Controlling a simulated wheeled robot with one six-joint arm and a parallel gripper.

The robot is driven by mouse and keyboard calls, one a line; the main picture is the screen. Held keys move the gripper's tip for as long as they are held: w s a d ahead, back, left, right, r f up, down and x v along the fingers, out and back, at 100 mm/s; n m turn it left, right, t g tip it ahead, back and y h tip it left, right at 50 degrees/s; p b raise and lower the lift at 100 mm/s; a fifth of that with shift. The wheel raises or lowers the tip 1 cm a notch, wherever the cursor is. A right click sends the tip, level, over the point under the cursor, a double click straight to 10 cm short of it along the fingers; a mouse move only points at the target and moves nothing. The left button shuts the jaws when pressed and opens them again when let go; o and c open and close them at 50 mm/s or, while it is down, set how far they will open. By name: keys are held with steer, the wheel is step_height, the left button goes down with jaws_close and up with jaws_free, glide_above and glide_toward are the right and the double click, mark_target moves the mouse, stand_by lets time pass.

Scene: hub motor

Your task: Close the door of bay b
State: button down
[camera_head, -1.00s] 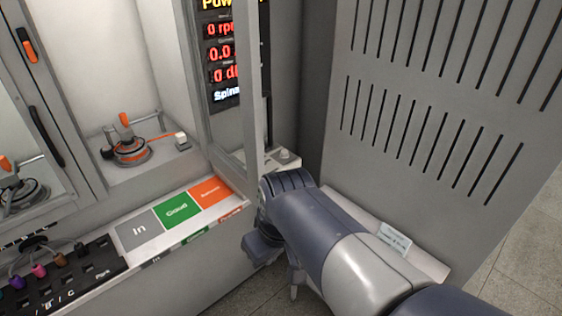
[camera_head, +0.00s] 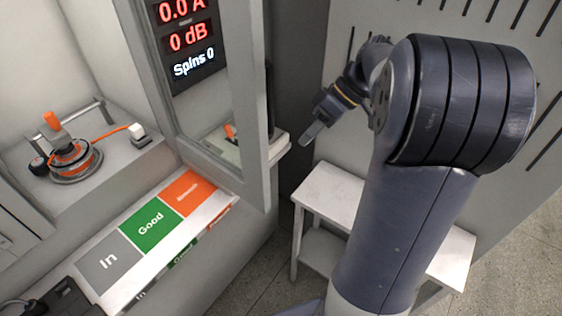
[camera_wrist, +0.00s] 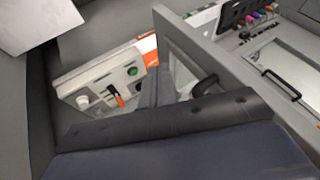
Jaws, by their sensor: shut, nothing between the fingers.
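The open bay door (camera_head: 247,100), a grey frame with a clear pane, stands swung out from the bay front in the head view; which bay letter it carries is not readable. A grey frame (camera_wrist: 205,52), apparently the same door, crosses the wrist view, with a dark handle (camera_wrist: 205,86) beside it. The open bay left of the door holds a motor (camera_head: 72,158) with an orange lever. My gripper (camera_head: 313,134) is right of the door's outer edge and looks apart from it. Its fingers (camera_wrist: 157,88) are shut and empty in the wrist view.
A red-lit display (camera_head: 188,40) shows behind the door. The In/Good/orange label shelf (camera_head: 150,232) lies below the bays. A control box (camera_wrist: 108,84) with a green button is left of my fingers. A white bench (camera_head: 325,190) and slotted grey cabinet (camera_head: 340,60) are right.

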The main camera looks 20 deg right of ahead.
steer(key=s+a+f+p, duration=0.1)
steer(key=s+a+f, duration=0.1)
steer(key=a+f, duration=0.3)
steer(key=shift+a+f, duration=0.25)
steer(key=shift+a, duration=1.05)
steer(key=shift+a, duration=0.1)
